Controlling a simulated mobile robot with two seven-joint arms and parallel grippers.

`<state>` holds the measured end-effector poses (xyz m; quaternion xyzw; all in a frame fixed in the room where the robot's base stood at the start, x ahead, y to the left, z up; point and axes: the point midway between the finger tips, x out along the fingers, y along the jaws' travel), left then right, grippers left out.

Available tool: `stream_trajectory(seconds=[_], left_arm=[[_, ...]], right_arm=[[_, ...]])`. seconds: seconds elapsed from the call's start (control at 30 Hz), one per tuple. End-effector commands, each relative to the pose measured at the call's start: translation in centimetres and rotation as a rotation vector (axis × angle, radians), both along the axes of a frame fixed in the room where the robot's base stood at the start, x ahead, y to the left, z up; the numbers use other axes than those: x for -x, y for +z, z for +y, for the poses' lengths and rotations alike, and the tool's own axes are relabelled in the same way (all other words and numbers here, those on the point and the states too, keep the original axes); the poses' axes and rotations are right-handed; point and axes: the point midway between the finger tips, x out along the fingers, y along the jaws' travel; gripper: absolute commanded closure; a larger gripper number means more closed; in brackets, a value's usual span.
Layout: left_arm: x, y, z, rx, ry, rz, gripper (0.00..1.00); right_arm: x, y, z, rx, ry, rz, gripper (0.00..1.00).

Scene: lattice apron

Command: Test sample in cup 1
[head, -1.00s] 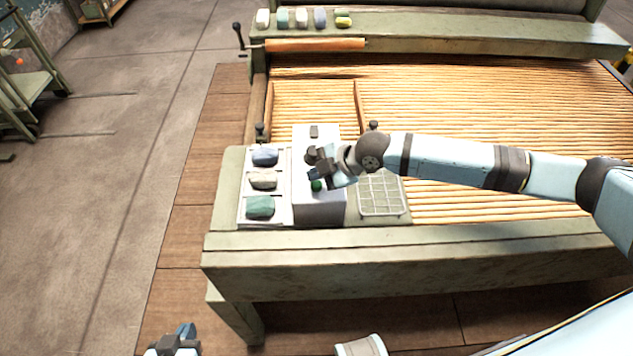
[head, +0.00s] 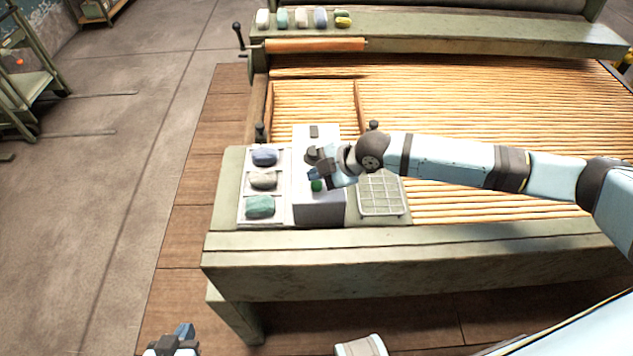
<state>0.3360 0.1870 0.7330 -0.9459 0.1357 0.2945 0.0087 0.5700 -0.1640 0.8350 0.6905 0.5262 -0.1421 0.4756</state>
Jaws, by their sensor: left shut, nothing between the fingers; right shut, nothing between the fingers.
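No cup numbers can be read. Right of the tray stands a light grey box (head: 318,208) with a green button (head: 316,185) and a dark round part (head: 313,153) on top. My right gripper (head: 322,172) is shut and empty over the box, close behind the button; contact cannot be told. My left gripper (head: 180,338) is shut and empty, low at the bottom left.
A wire rack (head: 381,195) lies right of the box, under my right arm. A slatted wooden bed (head: 480,100) fills the bench behind. Several coloured lumps (head: 301,18) sit on the back ledge (head: 450,35).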

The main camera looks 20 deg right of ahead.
Motion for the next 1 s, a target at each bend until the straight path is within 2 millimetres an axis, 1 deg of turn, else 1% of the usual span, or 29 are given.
stream_trajectory(seconds=[0.4,1.0], left_arm=[[-0.1,0.1,-0.3,0.009,0.006,0.000,1.00],[-0.1,0.0,-0.2,0.006,0.004,-0.001,1.00]], right_arm=[[0.0,-0.8,0.0,0.000,0.000,0.000,1.00],[0.0,-1.2,0.0,0.000,0.000,0.000,1.00]])
